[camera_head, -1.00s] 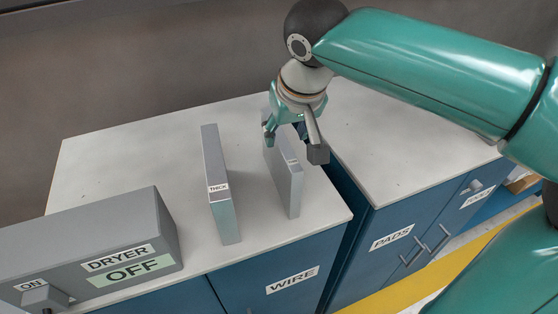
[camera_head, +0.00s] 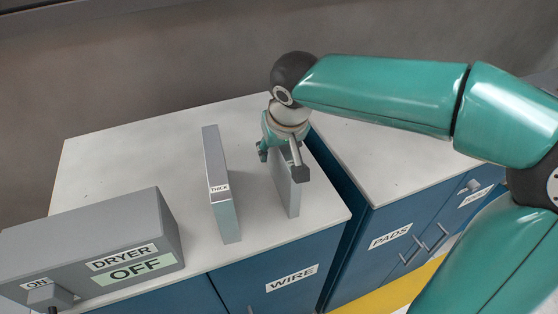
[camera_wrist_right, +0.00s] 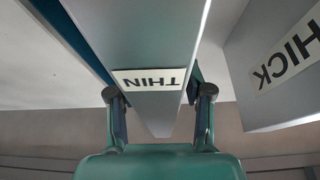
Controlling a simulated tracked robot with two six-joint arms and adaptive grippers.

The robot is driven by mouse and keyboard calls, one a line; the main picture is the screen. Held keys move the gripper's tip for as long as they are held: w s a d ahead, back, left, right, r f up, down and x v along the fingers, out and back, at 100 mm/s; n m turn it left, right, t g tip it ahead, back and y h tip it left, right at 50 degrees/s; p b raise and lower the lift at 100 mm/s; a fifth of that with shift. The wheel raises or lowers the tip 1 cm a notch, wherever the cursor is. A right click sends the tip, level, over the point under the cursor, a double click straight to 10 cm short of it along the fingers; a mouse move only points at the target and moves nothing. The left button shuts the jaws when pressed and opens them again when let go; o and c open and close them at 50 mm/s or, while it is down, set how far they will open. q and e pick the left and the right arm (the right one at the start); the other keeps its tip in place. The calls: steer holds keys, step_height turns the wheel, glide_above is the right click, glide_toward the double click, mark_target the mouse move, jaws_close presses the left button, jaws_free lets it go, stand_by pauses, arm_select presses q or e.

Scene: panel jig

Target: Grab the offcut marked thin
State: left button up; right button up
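The offcut marked THIN (camera_head: 289,198) is a grey panel standing upright on the white worktop, its upper part mostly hidden behind my right gripper in the head view. In the right wrist view the thin offcut (camera_wrist_right: 140,40) shows its label upside down. My right gripper (camera_head: 281,163) is over the top of it, pointing down. Its fingers (camera_wrist_right: 158,97) are apart, one on each side of the panel, with a gap visible. The offcut marked THICK (camera_head: 222,198) stands upright to the left, and its label also shows in the right wrist view (camera_wrist_right: 285,65). My left gripper is not in view.
A grey dryer box (camera_head: 100,235) marked OFF stands at the front left of the worktop (camera_head: 110,165). A wall runs behind. The worktop's back left is clear.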

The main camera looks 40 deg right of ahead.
jaws_close()
steer(key=shift+r, duration=0.1)
